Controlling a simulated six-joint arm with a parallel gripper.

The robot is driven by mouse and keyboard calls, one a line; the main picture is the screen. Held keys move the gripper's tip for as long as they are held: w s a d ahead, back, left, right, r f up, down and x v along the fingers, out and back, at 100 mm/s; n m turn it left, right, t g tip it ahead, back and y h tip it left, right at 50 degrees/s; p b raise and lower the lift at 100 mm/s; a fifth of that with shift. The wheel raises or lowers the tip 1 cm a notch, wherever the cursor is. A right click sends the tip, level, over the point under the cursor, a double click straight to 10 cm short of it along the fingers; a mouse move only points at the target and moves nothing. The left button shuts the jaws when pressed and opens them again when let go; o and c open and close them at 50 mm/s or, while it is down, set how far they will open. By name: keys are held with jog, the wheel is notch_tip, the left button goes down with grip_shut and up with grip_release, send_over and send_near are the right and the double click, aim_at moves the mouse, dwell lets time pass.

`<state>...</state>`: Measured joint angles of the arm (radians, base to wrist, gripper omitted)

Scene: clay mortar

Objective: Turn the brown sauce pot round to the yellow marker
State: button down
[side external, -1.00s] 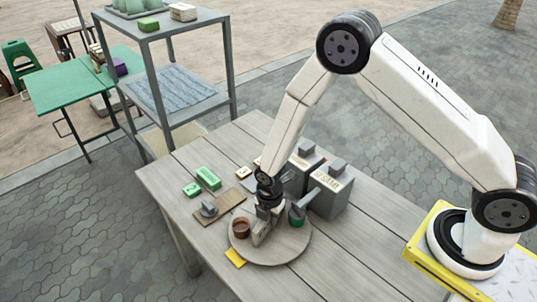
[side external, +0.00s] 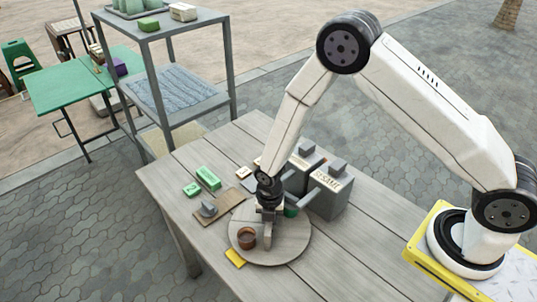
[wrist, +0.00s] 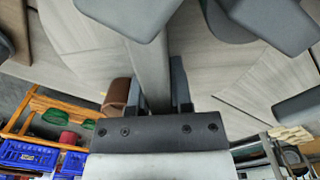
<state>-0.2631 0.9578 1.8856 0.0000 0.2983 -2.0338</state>
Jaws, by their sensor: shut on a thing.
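A round wooden turntable (side external: 290,249) lies on the table. The brown sauce pot (side external: 246,238) stands upright near its left edge; part of it also shows in the wrist view (wrist: 117,92). The yellow marker (side external: 234,258) lies just outside the turntable's lower left rim, close to the pot but apart from it. A green pot (side external: 290,210) stands at the far side, partly hidden behind my gripper. My gripper (side external: 268,212) points down over the middle of the turntable and is shut on the upright grey grip bar (side external: 267,237), which shows between the fingers (wrist: 158,95) in the wrist view.
Grey boxes with lettering (side external: 330,195) stand close behind the turntable, to the right. A brown board (side external: 222,206) with a grey piece and green blocks (side external: 208,178) lie to the left. The table's right front part is clear.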

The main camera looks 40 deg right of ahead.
jog(key=shift+n, duration=0.3)
dwell(0.4)
jog(key=c, duration=0.5)
grip_release()
jog(key=shift+r, duration=0.15)
jog(key=shift+r, duration=3.8)
